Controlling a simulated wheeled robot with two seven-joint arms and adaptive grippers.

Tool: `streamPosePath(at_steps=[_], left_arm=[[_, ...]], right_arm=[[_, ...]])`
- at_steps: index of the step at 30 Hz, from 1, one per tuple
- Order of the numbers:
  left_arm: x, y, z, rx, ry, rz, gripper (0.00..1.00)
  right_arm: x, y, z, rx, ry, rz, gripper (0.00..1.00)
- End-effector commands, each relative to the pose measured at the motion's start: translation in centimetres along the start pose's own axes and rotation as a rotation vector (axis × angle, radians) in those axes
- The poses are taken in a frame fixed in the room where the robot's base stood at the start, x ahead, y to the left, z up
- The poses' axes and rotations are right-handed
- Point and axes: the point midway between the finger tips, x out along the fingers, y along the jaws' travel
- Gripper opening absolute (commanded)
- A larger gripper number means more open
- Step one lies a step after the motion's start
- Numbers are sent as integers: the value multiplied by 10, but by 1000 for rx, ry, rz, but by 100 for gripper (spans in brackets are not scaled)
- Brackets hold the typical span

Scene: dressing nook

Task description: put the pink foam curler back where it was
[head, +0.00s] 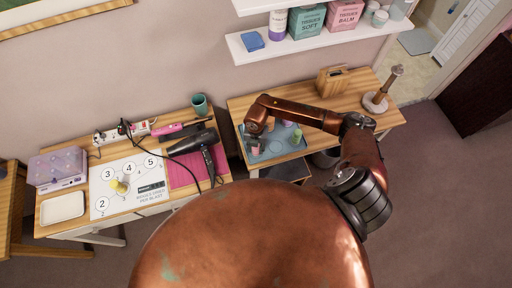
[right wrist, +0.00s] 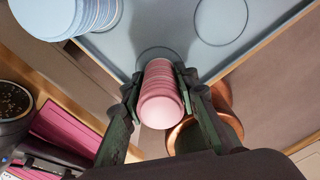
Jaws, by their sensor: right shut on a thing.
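The pink foam curler (right wrist: 162,98) is between the two fingers of my right gripper (right wrist: 160,88), which is shut on it. In the right wrist view its far end lies against a dark ring outline on the blue-grey tray (right wrist: 125,45); I cannot tell whether it touches the tray. In the head view the curler (head: 255,151) shows below my right gripper (head: 254,144), at the left part of the tray (head: 276,152). An empty ring (right wrist: 221,20) is beside it. My left gripper is not in view.
A green curler (head: 297,136) stands on the tray. A light blue ridged cylinder (right wrist: 70,14) is close by in the right wrist view.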

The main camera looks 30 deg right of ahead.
Motion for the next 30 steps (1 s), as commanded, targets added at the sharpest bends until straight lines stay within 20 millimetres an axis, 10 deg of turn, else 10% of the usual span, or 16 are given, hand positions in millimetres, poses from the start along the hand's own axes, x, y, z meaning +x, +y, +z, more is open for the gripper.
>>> streamPosePath(at_steps=[5, 6, 13, 30], left_arm=[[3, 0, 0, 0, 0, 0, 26], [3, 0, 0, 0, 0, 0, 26], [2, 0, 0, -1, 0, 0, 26], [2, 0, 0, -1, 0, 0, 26]], right_arm=[[4, 0, 0, 0, 0, 0, 7], [4, 0, 0, 0, 0, 0, 29], [3, 0, 0, 0, 0, 0, 45], [-34, 1, 2, -2, -4, 2, 45]])
